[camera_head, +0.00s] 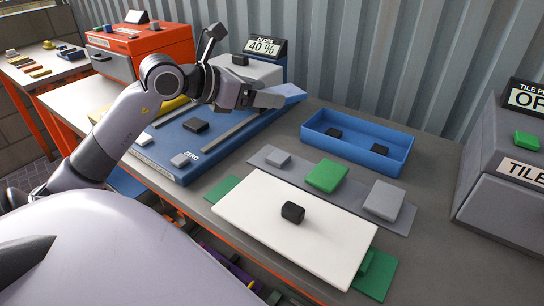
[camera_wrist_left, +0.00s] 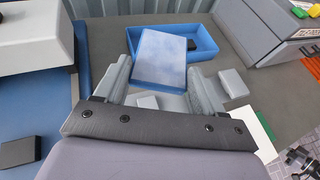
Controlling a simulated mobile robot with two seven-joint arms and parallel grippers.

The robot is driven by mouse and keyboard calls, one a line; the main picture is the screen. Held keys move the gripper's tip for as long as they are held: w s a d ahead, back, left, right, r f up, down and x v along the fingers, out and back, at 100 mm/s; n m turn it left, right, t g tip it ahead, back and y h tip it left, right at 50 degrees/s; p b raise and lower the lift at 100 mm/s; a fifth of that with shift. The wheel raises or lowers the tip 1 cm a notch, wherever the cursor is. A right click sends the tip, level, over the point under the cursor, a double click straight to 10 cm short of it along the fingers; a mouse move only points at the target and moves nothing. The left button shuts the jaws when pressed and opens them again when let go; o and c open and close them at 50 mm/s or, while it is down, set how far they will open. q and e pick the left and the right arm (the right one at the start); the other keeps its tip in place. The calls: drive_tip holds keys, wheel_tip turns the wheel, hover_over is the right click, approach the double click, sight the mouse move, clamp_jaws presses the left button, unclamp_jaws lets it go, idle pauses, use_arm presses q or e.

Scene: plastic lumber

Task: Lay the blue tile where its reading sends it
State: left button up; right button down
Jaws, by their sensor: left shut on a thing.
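My left gripper (camera_head: 268,97) is shut on the blue tile (camera_wrist_left: 158,58), which it holds between its two fingers, raised in front of the palm in the left wrist view. In the head view the tile (camera_head: 291,91) shows past the fingers, beside the gloss meter. The gloss meter's display (camera_head: 263,47) reads "GLOSS 40 %". A blue tray (camera_head: 352,149) with black blocks in it stands right of the gripper. A grey strip (camera_head: 341,201) bears a green block and two grey blocks. My right gripper is not seen.
A white board (camera_head: 252,222) with a black block (camera_head: 293,212) lies in front, over green mats (camera_head: 374,277). A grey machine (camera_head: 502,195) with a partly cut-off display stands at right. An orange box (camera_head: 140,50) stands at back left. Bare grey table lies around the tray.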

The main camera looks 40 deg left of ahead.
sight(263, 167)
use_arm(q)
wheel_tip(263, 167, down, 11)
drive_tip(key=shift+r, duration=0.15)
drive_tip(key=shift+f+b, duration=0.45)
drive_tip(key=shift+f, duration=1.75)
drive_tip(key=shift+f, duration=0.2)
drive_tip(key=o, duration=1.3)
drive_tip(key=shift+r, duration=0.1)
